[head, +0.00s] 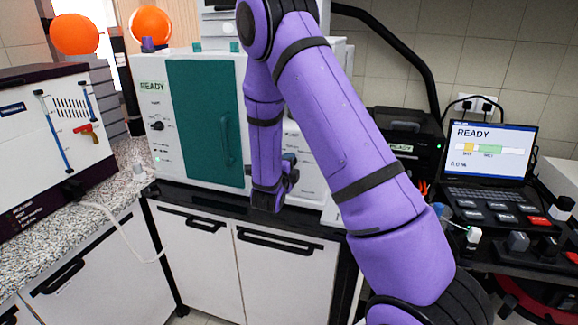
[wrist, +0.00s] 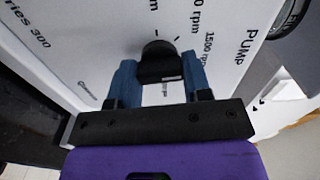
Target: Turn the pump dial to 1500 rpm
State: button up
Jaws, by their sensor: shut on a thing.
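The pump dial (wrist: 159,58) is a black round knob on a white panel (wrist: 95,50) in the wrist view. My gripper (wrist: 160,68) has its two blue fingers closed on either side of the dial. The label "1500 rpm" (wrist: 208,48) is printed right of the dial, beside the word "PUMP" (wrist: 244,47). Other rpm labels above it are partly cut off. Short tick marks show around the dial's upper edge. I cannot tell which mark the dial points to. In the head view, my gripper (head: 291,170) is against the white pump unit (head: 308,160), and my arm hides the dial.
A white cabinet with a green door (head: 205,120) stands left of my gripper. A laptop showing "READY" (head: 490,150) and a black device (head: 405,140) are to the right. The dark counter edge (head: 200,197) runs below, above white cupboards (head: 285,262).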

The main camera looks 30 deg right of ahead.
jog(key=shift+m, duration=0.5)
jog(key=o, duration=0.9)
jog(key=shift+a, duration=0.1)
jog(key=v, duration=1)
jog(key=shift+s+a, duration=0.25)
jog(key=shift+s, duration=0.05)
jog(key=shift+w, duration=0.1)
